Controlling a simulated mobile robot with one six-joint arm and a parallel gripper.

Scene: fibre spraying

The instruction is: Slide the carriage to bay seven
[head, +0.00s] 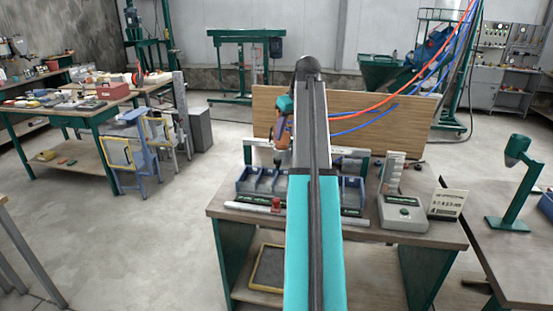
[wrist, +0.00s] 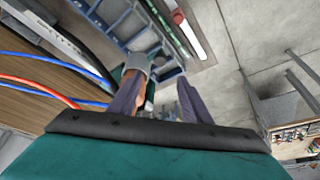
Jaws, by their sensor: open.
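A blue tray divided into bays (head: 262,180) stands on the workbench, its middle hidden behind my arm. In the wrist view the tray (wrist: 122,22) is at the top. A grey-capped, copper-coloured piece (wrist: 138,64), which may be part of the carriage, is beside the left finger; I cannot tell whether they touch. A pale rail (head: 348,150) runs behind the tray. No bay number is readable. My gripper (head: 282,150) is above the tray's back left, pointing down. In the wrist view my gripper (wrist: 160,98) has its fingers apart.
A white strip with a red piece (head: 276,204) lies along the bench's front. A grey box with a green panel (head: 403,212) and a printed card (head: 447,204) stand right of the tray. A wooden board (head: 400,125) rises behind. Red and blue hoses (head: 365,117) hang near it.

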